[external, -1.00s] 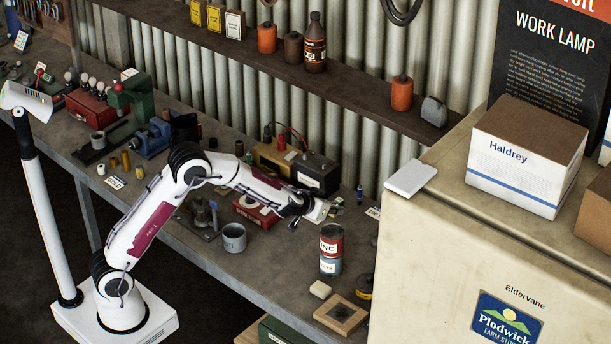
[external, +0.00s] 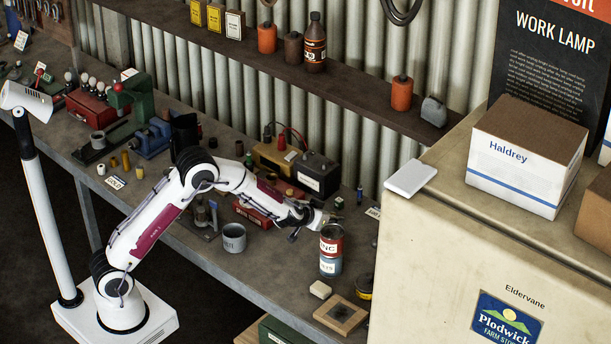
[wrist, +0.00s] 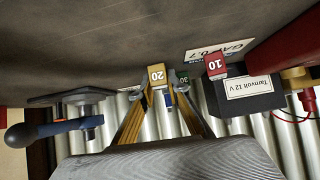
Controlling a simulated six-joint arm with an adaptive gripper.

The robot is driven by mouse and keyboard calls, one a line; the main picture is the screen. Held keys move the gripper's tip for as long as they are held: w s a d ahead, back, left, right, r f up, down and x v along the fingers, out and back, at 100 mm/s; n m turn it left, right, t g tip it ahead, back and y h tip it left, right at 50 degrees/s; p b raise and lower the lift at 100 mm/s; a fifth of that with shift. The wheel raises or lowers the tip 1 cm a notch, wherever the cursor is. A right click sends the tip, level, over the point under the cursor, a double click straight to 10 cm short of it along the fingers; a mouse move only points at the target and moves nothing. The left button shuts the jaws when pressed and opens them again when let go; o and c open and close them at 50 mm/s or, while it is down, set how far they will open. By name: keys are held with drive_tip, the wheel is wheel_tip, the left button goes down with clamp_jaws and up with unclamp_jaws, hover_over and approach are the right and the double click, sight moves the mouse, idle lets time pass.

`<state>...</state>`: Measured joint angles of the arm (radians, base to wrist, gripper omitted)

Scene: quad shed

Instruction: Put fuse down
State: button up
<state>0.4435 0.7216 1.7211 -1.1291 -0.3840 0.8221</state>
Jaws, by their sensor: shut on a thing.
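A small yellow fuse (wrist: 157,76) marked 20 sits between the fingertips of my gripper (wrist: 160,84) in the wrist view. The wrist picture is upside down. My gripper is shut on the fuse. In the external view my gripper (external: 326,218) is low over the right part of the workbench (external: 290,262), just behind the zinc can (external: 331,250). The fuse cannot be made out there. A red fuse (wrist: 215,66) marked 10 and a green fuse (wrist: 183,78) marked 30 show near it. I cannot tell whether the yellow fuse touches the bench.
A card (wrist: 215,50) reading GAP 0.7 lies near the red fuse. A dark battery (wrist: 250,92) labelled Tarnvolt 12 V is beside it. A grey mug (external: 233,238) stands left of the can. A wooden frame (external: 341,313) lies at the bench's right end.

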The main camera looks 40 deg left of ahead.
drive_tip(key=shift+f, duration=0.1)
drive_tip(key=o, duration=0.9)
drive_tip(key=shift+c, duration=0.2)
drive_tip(key=shift+s+r, duration=0.25)
drive_tip(key=shift+r, duration=0.15)
drive_tip(key=v, duration=1.1)
drive_tip(key=shift+s, duration=0.1)
drive_tip(key=shift+r, duration=0.1)
